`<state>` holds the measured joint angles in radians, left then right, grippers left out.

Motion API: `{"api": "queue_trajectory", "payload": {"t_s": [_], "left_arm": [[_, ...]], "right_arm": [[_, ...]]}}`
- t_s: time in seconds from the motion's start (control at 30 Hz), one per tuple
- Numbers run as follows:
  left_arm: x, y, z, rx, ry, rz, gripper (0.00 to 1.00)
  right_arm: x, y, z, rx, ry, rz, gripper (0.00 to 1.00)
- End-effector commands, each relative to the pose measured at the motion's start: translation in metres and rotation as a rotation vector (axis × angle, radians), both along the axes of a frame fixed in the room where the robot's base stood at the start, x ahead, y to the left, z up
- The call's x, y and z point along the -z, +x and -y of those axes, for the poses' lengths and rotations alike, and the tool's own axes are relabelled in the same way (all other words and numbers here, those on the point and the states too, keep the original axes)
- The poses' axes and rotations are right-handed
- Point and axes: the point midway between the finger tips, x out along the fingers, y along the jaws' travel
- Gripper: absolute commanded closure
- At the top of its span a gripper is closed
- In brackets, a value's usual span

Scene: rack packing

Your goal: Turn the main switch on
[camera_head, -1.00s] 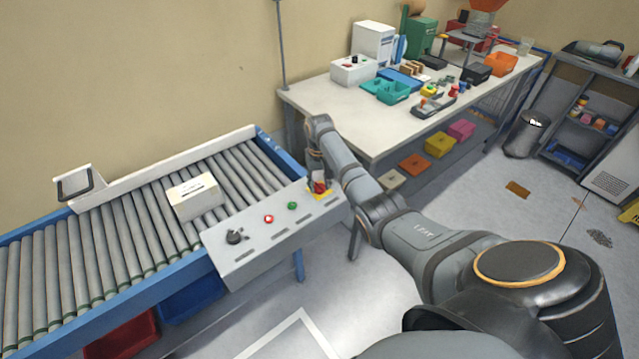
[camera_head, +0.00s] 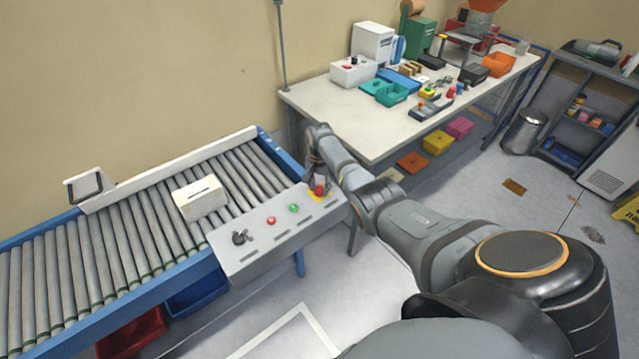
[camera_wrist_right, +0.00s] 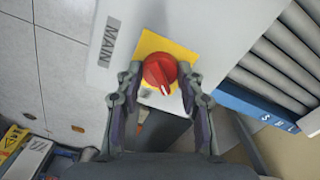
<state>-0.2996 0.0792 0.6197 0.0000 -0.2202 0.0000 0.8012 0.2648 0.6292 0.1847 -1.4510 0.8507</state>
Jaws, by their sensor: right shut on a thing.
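The main switch is a red rotary knob (camera_wrist_right: 160,72) on a yellow plate (camera_wrist_right: 152,45), beside a MAIN label (camera_wrist_right: 109,42) in the right wrist view. A white mark on the knob points to the lower right there. In the head view the red knob (camera_head: 319,191) sits at the right end of the grey control panel (camera_head: 275,246). My right gripper (camera_wrist_right: 161,76) is shut on the knob, one finger on each side of it. In the head view my right gripper (camera_head: 318,180) is at the knob from above. My left gripper is not in view.
The panel also carries a black selector (camera_head: 241,238), a red button (camera_head: 271,221) and a green button (camera_head: 294,208). A white box (camera_head: 200,203) rests on the roller conveyor (camera_head: 130,225) behind it. A cluttered workbench (camera_head: 330,115) stands behind my arm.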

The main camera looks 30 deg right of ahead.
Motion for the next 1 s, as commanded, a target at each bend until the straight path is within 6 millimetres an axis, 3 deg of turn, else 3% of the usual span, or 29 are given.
{"api": "queue_trajectory", "payload": {"t_s": [0.6,1.0], "left_arm": [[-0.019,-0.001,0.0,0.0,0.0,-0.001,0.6],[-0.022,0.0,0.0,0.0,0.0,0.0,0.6]], "right_arm": [[-0.001,0.001,0.001,0.562,-0.002,0.002,0.93],[-0.001,0.001,0.001,0.782,-0.002,0.004,0.93]]}}
